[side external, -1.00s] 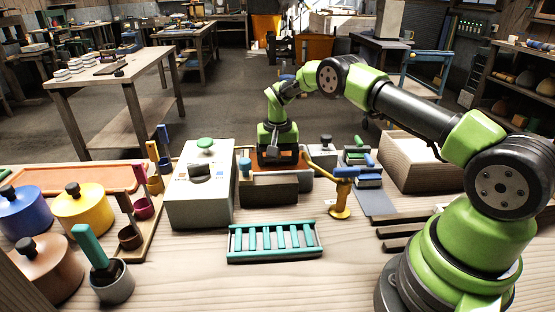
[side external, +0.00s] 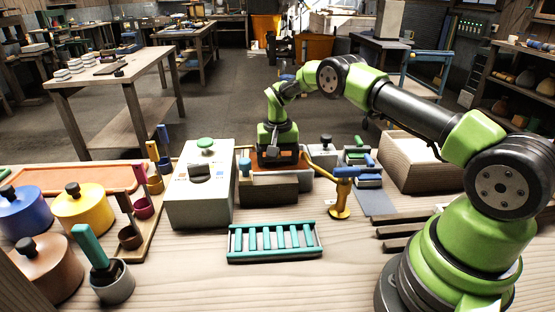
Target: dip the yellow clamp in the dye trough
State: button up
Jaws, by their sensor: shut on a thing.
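My gripper (side external: 278,163) points down over the brown trough (side external: 268,190) with an orange inside, at the middle of the bench. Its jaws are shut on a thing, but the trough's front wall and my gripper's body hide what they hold. I cannot make out a yellow clamp there. The gripper's lower end is at about the height of the trough's rim; I cannot tell whether it touches anything inside.
A pale box with a green knob (side external: 200,190) stands on the left. A teal rack (side external: 275,240) lies in front, with bare bench around it.

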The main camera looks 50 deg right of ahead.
jog(key=shift+r, duration=0.1)
jog(key=shift+r, duration=3.35)
